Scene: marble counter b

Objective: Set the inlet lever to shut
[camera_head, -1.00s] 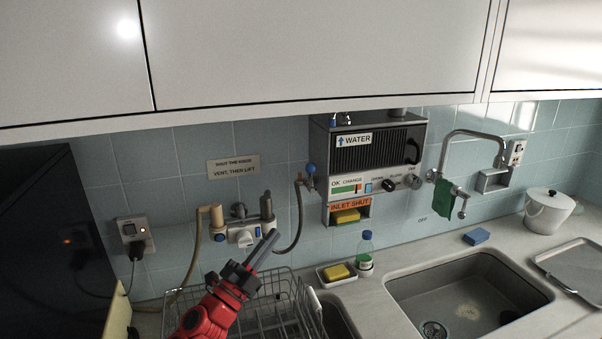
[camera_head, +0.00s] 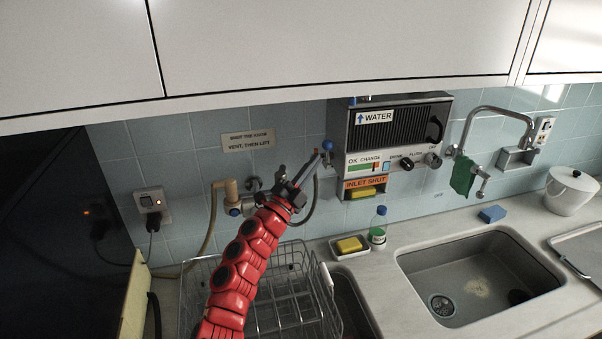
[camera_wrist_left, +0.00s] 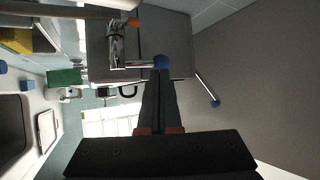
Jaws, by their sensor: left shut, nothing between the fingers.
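The inlet lever, with a blue ball knob (camera_head: 327,146), is on the wall just left of the water unit (camera_head: 392,140). My left gripper (camera_head: 318,159) is shut and empty, its fingertips close beside the knob. In the left wrist view a blue knob (camera_wrist_left: 161,62) sits at the fingertips (camera_wrist_left: 158,76), on a metal rod from a chrome valve body (camera_wrist_left: 117,45). I cannot tell whether the fingers touch it. An orange label (camera_head: 366,182) on the unit reads "INLET SHUT". My right gripper is not in view.
A tan hose fitting (camera_head: 232,191) and looping hoses are on the wall to the left. A wire dish rack (camera_head: 285,300) stands below my left arm. A sponge dish (camera_head: 349,247), green bottle (camera_head: 378,229) and sink (camera_head: 470,272) are to the right.

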